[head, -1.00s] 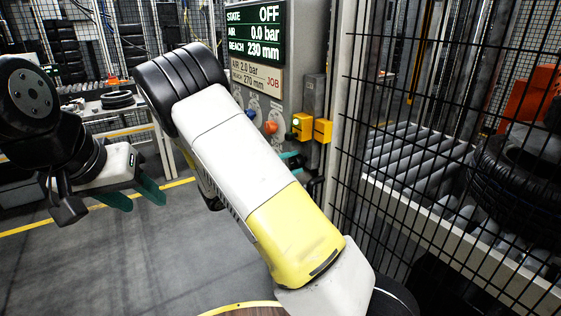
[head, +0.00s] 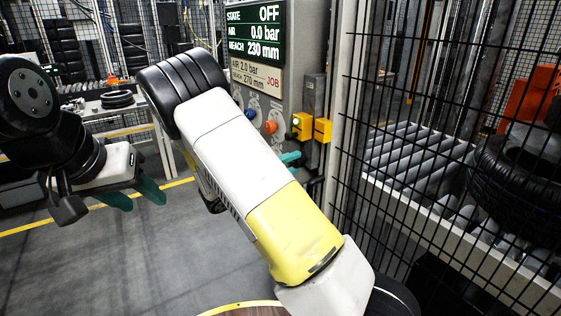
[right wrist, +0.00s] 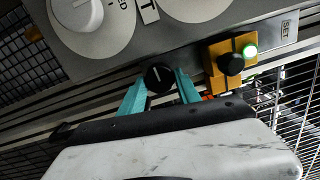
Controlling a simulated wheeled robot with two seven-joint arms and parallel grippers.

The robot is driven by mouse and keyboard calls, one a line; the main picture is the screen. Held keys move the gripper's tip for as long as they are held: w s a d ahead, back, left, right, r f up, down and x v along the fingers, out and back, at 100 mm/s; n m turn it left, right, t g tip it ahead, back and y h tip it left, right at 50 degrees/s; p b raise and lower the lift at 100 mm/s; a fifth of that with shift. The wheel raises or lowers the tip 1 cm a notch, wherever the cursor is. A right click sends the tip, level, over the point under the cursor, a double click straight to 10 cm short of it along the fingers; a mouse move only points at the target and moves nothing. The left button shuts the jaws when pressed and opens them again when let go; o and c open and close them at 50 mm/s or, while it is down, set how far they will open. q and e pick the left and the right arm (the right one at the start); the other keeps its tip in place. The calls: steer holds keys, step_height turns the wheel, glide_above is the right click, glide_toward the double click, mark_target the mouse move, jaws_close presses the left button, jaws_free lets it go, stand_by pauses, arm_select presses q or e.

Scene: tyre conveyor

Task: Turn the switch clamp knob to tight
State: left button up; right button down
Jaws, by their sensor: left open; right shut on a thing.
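A round black knob (right wrist: 158,76) with a white pointer line sits low on the grey control panel in the right wrist view. The line is tilted; no "tight" mark is legible beside it. My right gripper (right wrist: 160,88) has its teal fingers on both sides of this knob, shut on it. In the head view my right gripper (head: 290,158) shows only as teal fingers at the panel, partly behind my right arm, and the knob is hidden. My left gripper (head: 135,194) is open and empty at the left, away from the panel.
The panel display (head: 256,32) reads OFF, 0.0 bar, 230 mm. Yellow blocks (head: 322,130) project from the panel; a lit green lamp (right wrist: 250,50) is right of the knob. White dials (right wrist: 78,12) are above. A mesh fence (head: 400,150) stands at right, with a tyre (head: 520,180) behind it.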

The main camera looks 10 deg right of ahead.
steer(key=shift+f, duration=0.1)
stand_by(0.4)
steer(key=c, duration=0.9)
jaws_free()
steer(key=shift+o, duration=0.2)
steer(key=shift+a, duration=0.15)
steer(key=v, duration=0.7)
steer(key=shift+s+a, duration=0.2)
steer(key=shift+a, duration=0.05)
